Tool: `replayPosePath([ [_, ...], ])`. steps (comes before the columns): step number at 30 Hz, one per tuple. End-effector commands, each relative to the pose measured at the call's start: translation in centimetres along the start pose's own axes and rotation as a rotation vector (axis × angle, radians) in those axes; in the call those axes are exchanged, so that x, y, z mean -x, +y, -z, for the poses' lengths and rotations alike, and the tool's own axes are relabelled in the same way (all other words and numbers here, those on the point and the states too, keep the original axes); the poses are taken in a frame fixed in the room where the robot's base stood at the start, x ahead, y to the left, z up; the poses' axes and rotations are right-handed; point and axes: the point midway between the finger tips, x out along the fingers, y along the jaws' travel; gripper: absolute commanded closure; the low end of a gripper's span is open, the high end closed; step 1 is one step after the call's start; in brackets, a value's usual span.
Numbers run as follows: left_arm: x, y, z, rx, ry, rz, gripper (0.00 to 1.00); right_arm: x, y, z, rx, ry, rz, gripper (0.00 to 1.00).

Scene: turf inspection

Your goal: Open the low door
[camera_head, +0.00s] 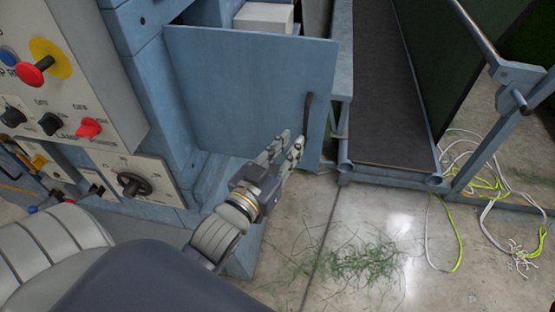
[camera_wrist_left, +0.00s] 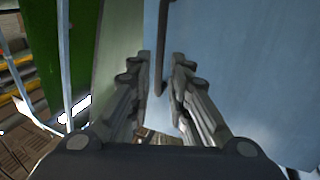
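The low door (camera_head: 240,90) is a flat light-blue panel on the blue cabinet, left of centre in the head view. It seems to stand at an angle to the cabinet front; how far it is open I cannot tell. Its dark bar handle (camera_head: 307,115) is upright near the right edge. My left gripper (camera_head: 290,145) is in front of the door, just left of and below the handle. In the left wrist view its fingers (camera_wrist_left: 161,68) are apart, with the handle (camera_wrist_left: 164,45) lined up between them. Contact cannot be told. My right gripper is not in view.
A panel with knobs (camera_head: 88,128) stands at the left. A white box (camera_head: 263,17) shows behind the door's top edge. A metal-framed conveyor (camera_head: 385,100) stands close on the right. Grass clippings (camera_head: 350,262) and loose cables (camera_head: 485,190) lie on the floor.

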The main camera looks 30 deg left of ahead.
Motion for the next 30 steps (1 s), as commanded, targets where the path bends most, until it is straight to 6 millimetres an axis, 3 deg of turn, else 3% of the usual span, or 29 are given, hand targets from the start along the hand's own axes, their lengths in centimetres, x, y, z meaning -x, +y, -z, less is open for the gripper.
replayPosePath([
  [6, 3.0, 0.0, -0.1, 0.001, -0.003, 0.001, 0.82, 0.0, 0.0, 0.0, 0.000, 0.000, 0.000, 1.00],
  [12, 4.3, 0.0, 0.0, 0.001, -0.002, 0.000, 0.82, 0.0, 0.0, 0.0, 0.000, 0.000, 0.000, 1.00],
  [30, 4.6, 0.0, 0.0, 0.001, -0.001, 0.000, 0.82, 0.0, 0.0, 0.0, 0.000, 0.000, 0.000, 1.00],
])
